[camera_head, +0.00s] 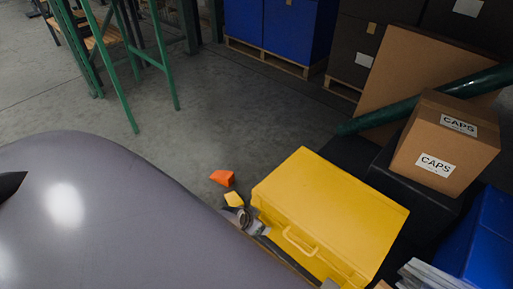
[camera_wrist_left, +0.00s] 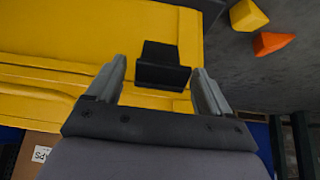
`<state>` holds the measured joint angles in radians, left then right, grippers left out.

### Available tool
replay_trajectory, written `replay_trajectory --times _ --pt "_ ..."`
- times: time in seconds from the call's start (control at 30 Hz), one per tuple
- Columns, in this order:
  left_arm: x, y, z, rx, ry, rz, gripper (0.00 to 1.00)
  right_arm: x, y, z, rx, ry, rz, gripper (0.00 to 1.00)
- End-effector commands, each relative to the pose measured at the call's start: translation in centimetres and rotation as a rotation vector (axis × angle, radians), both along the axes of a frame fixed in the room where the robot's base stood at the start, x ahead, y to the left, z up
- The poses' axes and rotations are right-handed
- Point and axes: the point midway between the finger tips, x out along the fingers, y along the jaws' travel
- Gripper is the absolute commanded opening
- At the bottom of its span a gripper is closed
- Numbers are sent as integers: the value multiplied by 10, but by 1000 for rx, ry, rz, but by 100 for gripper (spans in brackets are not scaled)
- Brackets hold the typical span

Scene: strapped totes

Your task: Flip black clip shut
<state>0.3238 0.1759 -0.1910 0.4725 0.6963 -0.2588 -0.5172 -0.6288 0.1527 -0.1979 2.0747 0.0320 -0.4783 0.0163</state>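The yellow tote (camera_head: 340,205) stands at the lower middle of the head view, lid down, handle on its near side. Its yellow side also fills the upper left of the left wrist view (camera_wrist_left: 70,45). The black clip (camera_wrist_left: 160,54) shows there against the yellow wall, its lower part standing out as a dark plate. I cannot tell whether it is latched. My left gripper (camera_wrist_left: 160,78) is open, with one finger on each side of the clip and no clear contact. In the head view the left gripper (camera_head: 250,222) is beside the tote's left corner, partly hidden by my arm. The right gripper is not in view.
An orange block (camera_head: 222,178) and a yellow block (camera_head: 234,199) lie on the floor left of the tote. A cardboard box marked CAPS (camera_head: 440,145) sits on a black tote to the right. A green tube (camera_head: 420,100) leans behind.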

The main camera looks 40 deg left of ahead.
Motion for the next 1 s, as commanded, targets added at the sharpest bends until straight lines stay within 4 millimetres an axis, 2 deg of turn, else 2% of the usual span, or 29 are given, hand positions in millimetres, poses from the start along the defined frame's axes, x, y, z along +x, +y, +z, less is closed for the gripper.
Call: replay_trajectory --times 0.27,0.73,1.0 --pt "-4 1 10 1 0 1 81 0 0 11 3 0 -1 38" --pt "-31 3 54 1 0 -1 81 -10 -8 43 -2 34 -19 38" --pt "-37 3 61 0 0 0 81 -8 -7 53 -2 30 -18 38"
